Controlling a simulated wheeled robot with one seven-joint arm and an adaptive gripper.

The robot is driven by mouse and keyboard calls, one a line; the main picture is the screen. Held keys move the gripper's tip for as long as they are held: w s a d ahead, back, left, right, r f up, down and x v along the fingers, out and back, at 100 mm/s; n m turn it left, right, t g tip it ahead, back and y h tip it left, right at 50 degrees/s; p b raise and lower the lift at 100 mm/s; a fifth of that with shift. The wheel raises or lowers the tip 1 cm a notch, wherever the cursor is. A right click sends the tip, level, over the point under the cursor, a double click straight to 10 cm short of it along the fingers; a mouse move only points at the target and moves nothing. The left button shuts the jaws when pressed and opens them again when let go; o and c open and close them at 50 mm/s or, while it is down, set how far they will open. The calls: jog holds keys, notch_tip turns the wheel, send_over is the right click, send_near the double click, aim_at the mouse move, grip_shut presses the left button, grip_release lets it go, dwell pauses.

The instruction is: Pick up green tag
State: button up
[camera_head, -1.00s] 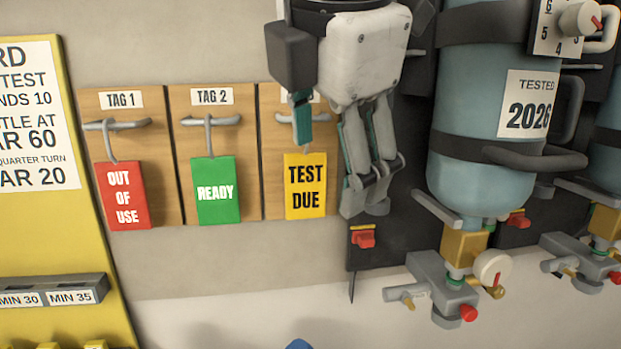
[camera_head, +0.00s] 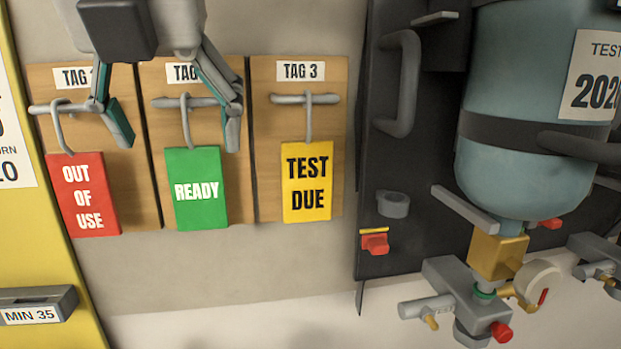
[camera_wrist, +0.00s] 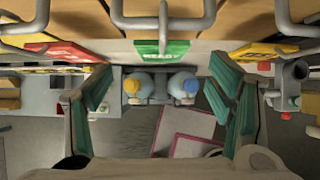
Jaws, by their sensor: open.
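The green READY tag (camera_head: 196,189) hangs from a grey hook (camera_head: 186,120) on the TAG 2 wooden panel. My gripper (camera_head: 178,142) is open and empty in front of the panels, above the green tag, with one finger over the TAG 1 panel and one over the right part of the TAG 2 panel. In the wrist view the green tag (camera_wrist: 162,48) shows at the top, edge-on, in the gap between my finger pads (camera_wrist: 163,103) and beyond them. It is not between the tips in contact.
A red OUT OF USE tag (camera_head: 83,195) hangs to the left and a yellow TEST DUE tag (camera_head: 307,188) to the right, each on its own hook. A grey-blue cylinder (camera_head: 527,170) with a valve stands further right. The wall below the tags is clear.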

aim_at(195, 177)
jog(key=shift+x, duration=3.1)
jog(key=shift+s+d, duration=0.1)
jog(key=c, duration=1)
